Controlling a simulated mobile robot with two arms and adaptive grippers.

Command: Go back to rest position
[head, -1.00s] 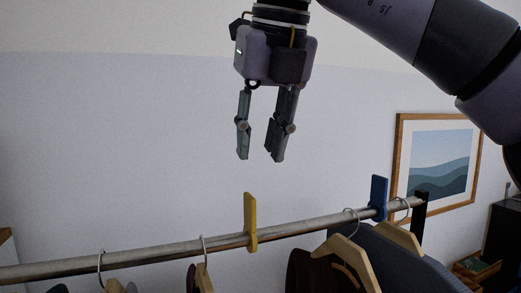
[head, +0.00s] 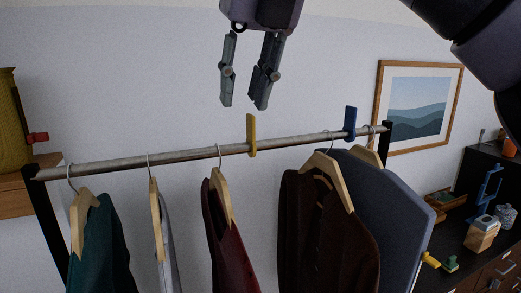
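My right gripper (head: 242,104) hangs from the top of the head view with its two fingers apart and nothing between them. It is above the clothes rail (head: 190,157), clear of it and near the yellow divider (head: 251,135) on the rail. My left gripper is not in view.
Several garments hang from the rail, among them a green one (head: 106,245), a maroon one (head: 230,235) and a brown one (head: 300,220). A blue divider (head: 350,123) sits on the rail's right part. A dark dresser (head: 450,233) with small items stands at the right. A framed picture (head: 377,100) hangs on the wall.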

